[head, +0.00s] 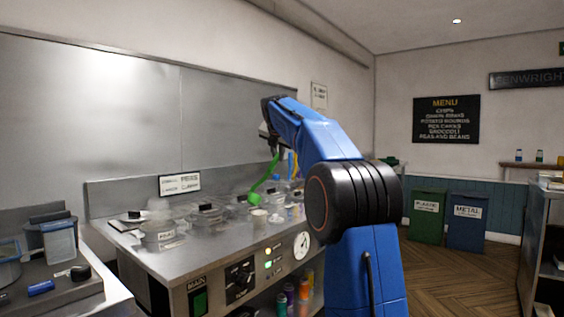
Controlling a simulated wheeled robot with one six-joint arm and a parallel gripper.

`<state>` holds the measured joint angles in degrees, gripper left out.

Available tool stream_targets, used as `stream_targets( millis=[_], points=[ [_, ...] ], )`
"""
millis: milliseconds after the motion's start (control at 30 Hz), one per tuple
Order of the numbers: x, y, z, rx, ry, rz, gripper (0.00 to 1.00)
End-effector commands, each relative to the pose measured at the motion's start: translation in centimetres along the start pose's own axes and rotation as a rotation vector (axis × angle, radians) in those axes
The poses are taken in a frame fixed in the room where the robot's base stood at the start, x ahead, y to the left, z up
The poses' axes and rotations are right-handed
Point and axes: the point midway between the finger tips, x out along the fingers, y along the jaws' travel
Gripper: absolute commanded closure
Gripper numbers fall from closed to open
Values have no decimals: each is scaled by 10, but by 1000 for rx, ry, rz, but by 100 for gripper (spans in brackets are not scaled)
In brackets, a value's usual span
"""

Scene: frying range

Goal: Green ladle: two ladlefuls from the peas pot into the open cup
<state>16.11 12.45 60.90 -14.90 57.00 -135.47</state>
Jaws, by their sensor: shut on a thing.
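My gripper (271,147) is shut on the upper end of the green ladle (266,179), above the right part of the steel range. The ladle hangs tilted, with its bowl (254,198) down and to the left. A pale cup (259,219) stands on the range just below the bowl; I cannot tell whether the bowl is over it or what the bowl holds. The peas pot (160,235), with a white label that seems to read PEAS, is at the left of the range with steam above it. The insides of pot and cup cannot be made out.
Lidded pots (206,215) stand between the peas pot and the cup. Small containers (292,212) stand right of the cup, partly near my arm. A sign (180,185) is on the range's back wall. A side counter (60,290) with tubs is at left.

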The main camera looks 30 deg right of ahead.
Motion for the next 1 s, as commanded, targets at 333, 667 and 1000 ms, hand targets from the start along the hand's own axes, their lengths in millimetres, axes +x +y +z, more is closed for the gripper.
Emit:
stream_targets(
  millis=[333,667,1000],
  points=[
    [-38,22,-17,-114,-193,2,100],
    [-64,36,-32,-199,-346,-3,100],
    [-82,48,-53,-278,-484,0,100]
  ],
)
